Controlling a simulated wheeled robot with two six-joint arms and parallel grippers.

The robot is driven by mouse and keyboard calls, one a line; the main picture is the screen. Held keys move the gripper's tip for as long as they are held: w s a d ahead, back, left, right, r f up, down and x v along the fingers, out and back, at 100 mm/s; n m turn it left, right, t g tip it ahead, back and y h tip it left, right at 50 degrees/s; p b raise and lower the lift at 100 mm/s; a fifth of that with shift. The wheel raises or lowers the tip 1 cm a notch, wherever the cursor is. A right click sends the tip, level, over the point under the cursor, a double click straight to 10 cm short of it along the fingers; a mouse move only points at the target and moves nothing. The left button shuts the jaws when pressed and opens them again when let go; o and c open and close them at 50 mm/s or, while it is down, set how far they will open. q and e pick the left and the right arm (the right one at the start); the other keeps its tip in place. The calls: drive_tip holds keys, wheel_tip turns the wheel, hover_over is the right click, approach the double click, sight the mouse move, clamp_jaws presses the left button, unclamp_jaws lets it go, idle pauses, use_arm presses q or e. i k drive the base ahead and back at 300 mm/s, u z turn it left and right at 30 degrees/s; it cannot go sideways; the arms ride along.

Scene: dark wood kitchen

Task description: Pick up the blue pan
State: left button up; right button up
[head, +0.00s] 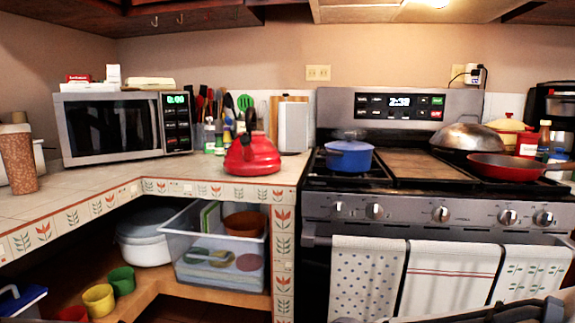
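The blue pan (349,158) is a round blue pot with a lid and a small knob. It stands upright on the left front burner of the stove (310,190). No gripper is near or touching it. A dark part of my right arm, with what looks like the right gripper (525,313), shows at the bottom right edge. It is cut off by the frame, well below the stovetop, and its fingers cannot be made out. My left gripper cannot be made out in the head view.
A red kettle (252,158) stands on the tiled counter left of the stove. A wooden board (428,168) lies right of the blue pan. A red pan (505,167) and a metal wok (465,137) are farther right. Towels (368,275) hang on the oven front.

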sight(340, 161)
drive_tip(key=u, duration=0.75)
drive_tip(key=k, duration=1.05)
drive_tip(key=u, duration=0.85)
drive_tip(key=i, duration=1)
drive_tip(key=z, duration=0.55)
drive_tip(key=i, duration=0.85)
drive_tip(key=z, duration=1.35)
drive_tip(key=i, duration=0.7)
drive_tip(key=z, duration=0.75)
